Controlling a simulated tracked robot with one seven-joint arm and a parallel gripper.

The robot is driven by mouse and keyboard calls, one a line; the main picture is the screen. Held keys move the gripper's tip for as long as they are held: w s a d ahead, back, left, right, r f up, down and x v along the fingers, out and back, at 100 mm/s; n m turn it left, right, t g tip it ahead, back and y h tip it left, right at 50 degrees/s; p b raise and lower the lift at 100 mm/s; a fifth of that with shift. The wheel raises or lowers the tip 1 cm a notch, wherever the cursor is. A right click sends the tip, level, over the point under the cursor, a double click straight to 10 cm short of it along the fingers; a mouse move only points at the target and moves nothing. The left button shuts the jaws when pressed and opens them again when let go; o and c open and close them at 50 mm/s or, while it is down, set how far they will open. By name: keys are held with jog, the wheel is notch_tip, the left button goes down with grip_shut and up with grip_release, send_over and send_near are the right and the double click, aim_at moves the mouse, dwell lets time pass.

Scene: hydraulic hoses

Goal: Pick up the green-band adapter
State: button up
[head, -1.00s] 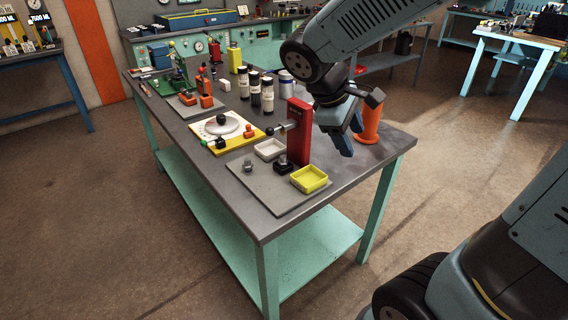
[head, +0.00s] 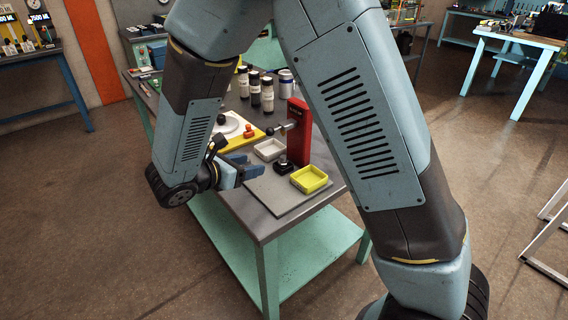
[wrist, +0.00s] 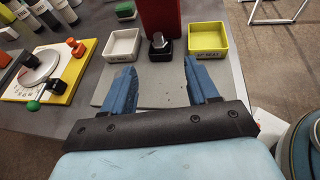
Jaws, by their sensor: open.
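I cannot make out a green band on any fitting. A small silver adapter (wrist: 158,41) stands in a black block (wrist: 160,48) in front of the red post (wrist: 163,18); the block also shows in the head view (head: 287,165). My gripper (wrist: 158,70) is open and empty in the wrist view, its blue fingers spread over the grey plate (wrist: 166,82), with the black block beyond the tips. In the head view my gripper (head: 249,170) is at the plate's left side. The loose metal fitting seen there earlier is hidden now, apparently by my gripper.
A white tray (wrist: 122,44) stands left of the block and a yellow tray (wrist: 208,39) right of it in the wrist view. A yellow board with a dial (wrist: 40,75) is at the left. Dark-capped bottles (head: 255,90) stand farther back on the bench.

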aim_at(280, 158)
jog(key=x, duration=1.3)
jog(key=shift+w+a+f, duration=0.1)
jog(key=shift+w+f, duration=0.25)
jog(key=shift+w, duration=0.05)
grip_shut()
jog(key=shift+r, duration=0.1)
